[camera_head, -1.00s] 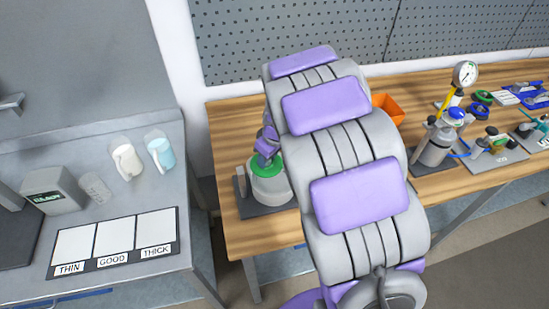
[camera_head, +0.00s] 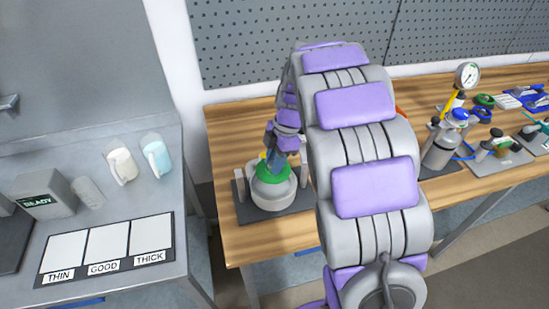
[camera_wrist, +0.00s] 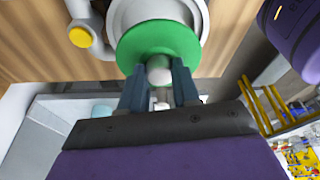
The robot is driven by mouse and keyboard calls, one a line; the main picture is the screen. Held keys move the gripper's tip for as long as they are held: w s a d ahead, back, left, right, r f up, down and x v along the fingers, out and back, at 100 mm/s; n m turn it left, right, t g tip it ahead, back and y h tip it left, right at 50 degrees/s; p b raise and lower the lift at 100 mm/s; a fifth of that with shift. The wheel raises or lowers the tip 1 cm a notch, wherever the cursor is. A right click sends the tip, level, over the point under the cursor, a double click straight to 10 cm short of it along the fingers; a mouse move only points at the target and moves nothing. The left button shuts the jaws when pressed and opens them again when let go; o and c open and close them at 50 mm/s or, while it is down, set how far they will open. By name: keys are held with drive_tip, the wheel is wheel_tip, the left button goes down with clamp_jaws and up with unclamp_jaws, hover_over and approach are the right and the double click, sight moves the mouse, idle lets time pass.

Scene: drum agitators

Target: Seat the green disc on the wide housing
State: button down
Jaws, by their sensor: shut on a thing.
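The green disc (camera_head: 271,173) is at the top of the wide housing (camera_head: 272,197), a pale round body on a dark base plate. In the wrist view the disc (camera_wrist: 140,46) lies in front of the housing's pale rim (camera_wrist: 203,12) and hides much of it. My gripper (camera_wrist: 159,78) is shut on the disc's pale central stem, one finger on each side. In the head view the disc looks somewhat tilted. I cannot tell whether it touches the housing or is held just above it.
A pale post with a yellow end (camera_wrist: 80,37) stands beside the housing. An instrument with a gauge (camera_head: 467,75) stands farther right on the wooden bench.

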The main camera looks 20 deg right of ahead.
drive_tip(key=shift+f+b, duration=1.4)
drive_tip(key=shift+f, duration=1.65)
drive_tip(key=shift+f+b, duration=0.15)
drive_tip(key=shift+b, duration=0.15)
drive_tip(key=shift+f, duration=0.35)
drive_tip(key=shift+f, duration=0.2)
drive_tip(key=c, duration=0.7)
unclamp_jaws()
drive_tip(key=shift+c, duration=0.2)
drive_tip(key=s+p+v, duration=0.1)
drive_tip(key=p+v, duration=0.3)
drive_tip(key=v, duration=1.3)
drive_tip(key=shift+w, duration=0.5)
